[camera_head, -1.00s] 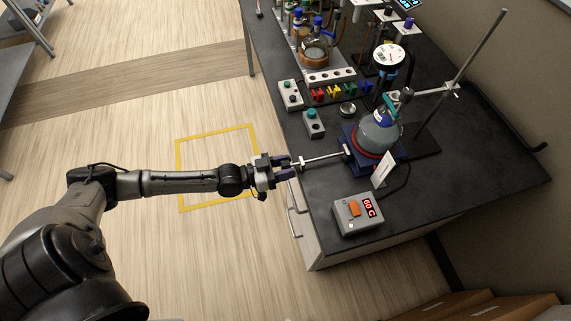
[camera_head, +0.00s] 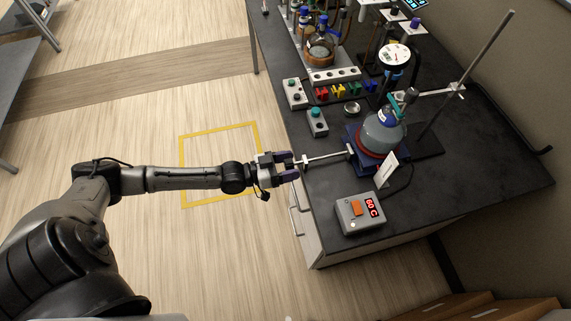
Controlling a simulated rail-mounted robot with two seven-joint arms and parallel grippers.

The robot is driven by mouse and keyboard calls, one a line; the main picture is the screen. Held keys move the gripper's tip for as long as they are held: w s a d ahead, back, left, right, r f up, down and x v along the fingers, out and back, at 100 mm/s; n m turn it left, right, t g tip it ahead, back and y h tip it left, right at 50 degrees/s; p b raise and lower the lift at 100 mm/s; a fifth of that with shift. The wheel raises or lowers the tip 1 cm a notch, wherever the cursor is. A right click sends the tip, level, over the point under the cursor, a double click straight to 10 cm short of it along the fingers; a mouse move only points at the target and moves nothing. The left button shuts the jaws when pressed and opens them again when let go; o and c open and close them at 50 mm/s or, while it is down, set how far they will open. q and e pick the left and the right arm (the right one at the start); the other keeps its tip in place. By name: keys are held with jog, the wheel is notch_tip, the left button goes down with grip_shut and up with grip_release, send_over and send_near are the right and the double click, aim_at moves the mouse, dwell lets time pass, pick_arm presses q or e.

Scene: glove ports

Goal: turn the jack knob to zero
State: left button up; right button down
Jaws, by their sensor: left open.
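The lab jack (camera_head: 361,155) is a dark blue platform on the black bench, under a round flask (camera_head: 383,131) with a red ring at its base. A silver rod runs left from the jack and ends in the jack knob (camera_head: 304,162), a small light crosspiece by the bench's left edge. My left gripper (camera_head: 292,166) is open at the knob end of the rod, its fingers pointing right. I cannot tell whether the fingers touch the knob. My right gripper is out of view.
A grey control box (camera_head: 360,213) with an orange switch and a red "60 C" display sits front right of the rod. A small box with a teal knob (camera_head: 317,122) stands behind the rod. A metal stand (camera_head: 462,84) rises at right.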

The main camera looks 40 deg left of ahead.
pick_arm(q)
jog(key=p+v, duration=0.2)
jog(key=v, duration=1.1)
jog(key=shift+s+a, duration=0.2)
jog(key=shift+s, duration=0.1)
jog(key=shift+f, duration=0.1)
